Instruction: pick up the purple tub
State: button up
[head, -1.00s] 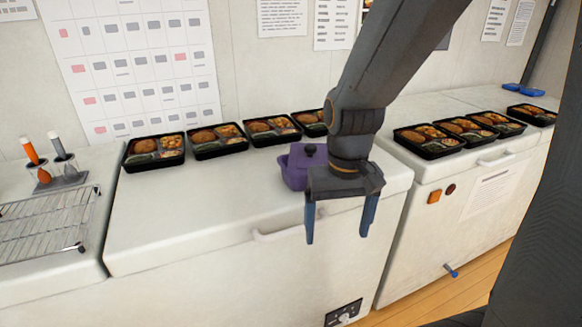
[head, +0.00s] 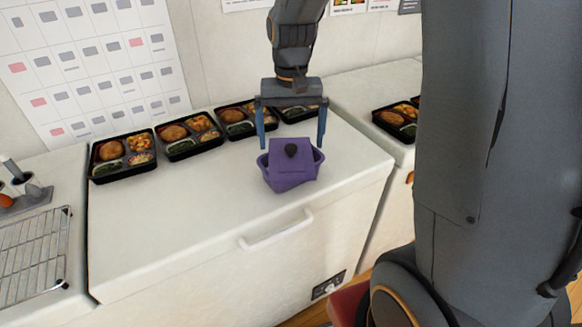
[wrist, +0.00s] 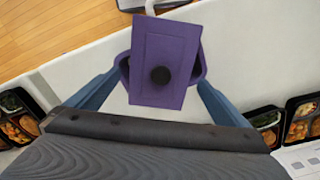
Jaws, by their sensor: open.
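The purple tub (head: 291,178) stands on the white freezer lid near its front right. Its purple lid (head: 281,152) with a dark round knob sits on it skewed and tilted. In the wrist view the lid (wrist: 169,47) covers most of the tub (wrist: 124,66), whose rim shows at both sides. My gripper (head: 291,144) is open, pointing down, with its blue fingers spread about as wide as the tub. It also shows in the wrist view (wrist: 160,82), with one finger toward each side of the tub. I cannot tell whether the fingers touch it.
Several black bento trays with food (head: 190,136) line the back of the freezer lid, close behind the tub. Another tray (head: 398,121) sits on the right freezer. A wire rack (head: 36,250) lies at the left. The freezer lid (head: 185,215) left of the tub is clear.

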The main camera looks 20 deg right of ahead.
aim_at(291, 146)
jog(key=shift+s+a+f+p, duration=0.1)
jog(key=shift+f+p, duration=0.2)
jog(key=shift+f, duration=1.3)
jog(key=c, duration=1.6)
